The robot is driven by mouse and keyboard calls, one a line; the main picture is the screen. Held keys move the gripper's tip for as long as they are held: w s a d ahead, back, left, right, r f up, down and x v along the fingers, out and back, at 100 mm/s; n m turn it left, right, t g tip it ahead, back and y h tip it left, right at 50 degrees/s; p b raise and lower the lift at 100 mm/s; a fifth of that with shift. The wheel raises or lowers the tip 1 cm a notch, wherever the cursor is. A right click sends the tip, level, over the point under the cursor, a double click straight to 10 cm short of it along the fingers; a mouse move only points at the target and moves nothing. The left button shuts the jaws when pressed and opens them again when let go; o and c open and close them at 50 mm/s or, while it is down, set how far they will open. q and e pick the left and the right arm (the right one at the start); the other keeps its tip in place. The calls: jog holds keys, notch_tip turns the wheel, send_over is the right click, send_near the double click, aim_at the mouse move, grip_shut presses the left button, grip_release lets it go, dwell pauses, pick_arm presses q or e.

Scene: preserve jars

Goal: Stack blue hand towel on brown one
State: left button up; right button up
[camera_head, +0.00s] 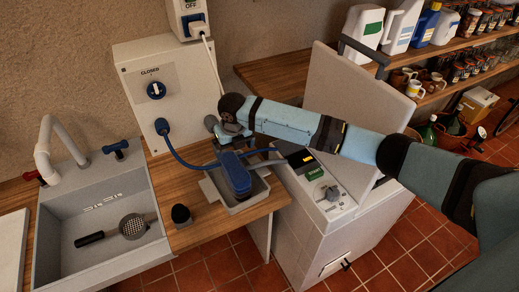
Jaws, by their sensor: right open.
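I cannot make out a blue or brown hand towel in the head view. My right arm comes in from the right, and its wrist bends down over the wooden counter. My right gripper (229,139) is open above a grey tray (246,204). A dark blue object (237,174) is in the tray, just below the gripper. It looks rigid, and I cannot tell whether the gripper touches it. My left gripper is out of view.
A grey sink (59,250) holding a black-handled strainer (133,227) is at left. A small black knob-like object (181,214) is on the wooden counter (212,232). A blue cable (185,161) runs from the wall box. A white machine (305,222) with its lid raised stands right.

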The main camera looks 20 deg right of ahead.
jog(key=s+a+f+m+t+y, duration=0.45)
jog(key=s+a+m+y, duration=0.25)
jog(key=s+a+m, duration=0.65)
jog(key=s+d+f+m+t+h, duration=0.2)
jog(key=s+d+f+m, duration=0.4)
jog(key=s+m, duration=0.3)
jog(key=s+d+f+m+t+h, duration=0.2)
jog(key=s+d+f+m, duration=0.4)
jog(key=s+d+m, duration=0.2)
jog(key=s+m, duration=0.2)
jog(key=m, duration=0.1)
jog(key=shift+s+d, duration=0.25)
